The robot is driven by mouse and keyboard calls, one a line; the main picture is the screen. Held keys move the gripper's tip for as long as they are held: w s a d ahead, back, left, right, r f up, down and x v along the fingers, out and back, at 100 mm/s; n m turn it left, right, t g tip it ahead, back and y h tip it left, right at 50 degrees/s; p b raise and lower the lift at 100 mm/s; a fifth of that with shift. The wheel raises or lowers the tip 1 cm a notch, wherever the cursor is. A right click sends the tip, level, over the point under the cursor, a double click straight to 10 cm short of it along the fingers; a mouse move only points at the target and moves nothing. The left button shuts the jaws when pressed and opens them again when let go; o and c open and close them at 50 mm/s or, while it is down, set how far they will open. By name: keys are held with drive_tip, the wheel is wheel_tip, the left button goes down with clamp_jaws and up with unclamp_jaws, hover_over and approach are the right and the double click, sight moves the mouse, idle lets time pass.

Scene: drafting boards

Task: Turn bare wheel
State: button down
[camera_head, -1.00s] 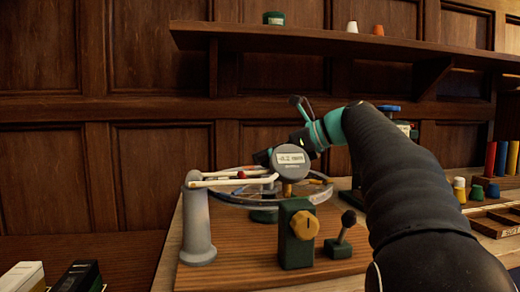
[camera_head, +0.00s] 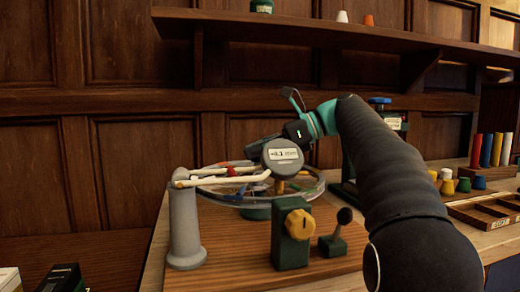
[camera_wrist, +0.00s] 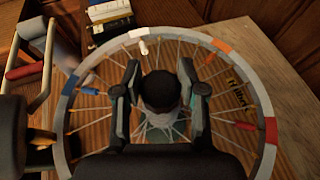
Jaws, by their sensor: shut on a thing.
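The bare spoked wheel (camera_wrist: 255,85) lies flat in the wrist view, with white, orange, red, yellow and blue marks on its grey rim. In the head view the wheel (camera_head: 316,190) sits low behind the dial gauge (camera_head: 283,157). My gripper (camera_wrist: 160,95) is above the wheel's middle, its fingers shut on a dark round hub knob (camera_wrist: 160,91). In the head view my gripper (camera_head: 258,150) is partly hidden by the gauge. The gauge has a small digital readout, too small to read surely.
A grey post (camera_head: 185,230) with pale arms stands left of the wheel. A green block with a yellow knob (camera_head: 299,224) and a black-knobbed lever (camera_head: 344,216) stand in front. Coloured cylinders and a wooden tray (camera_head: 490,211) are at right. A shelf (camera_head: 300,30) runs above.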

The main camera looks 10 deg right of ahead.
drive_tip(key=c, duration=0.6)
unclamp_jaws()
drive_tip(key=shift+c, duration=0.2)
drive_tip(key=v, duration=1.2)
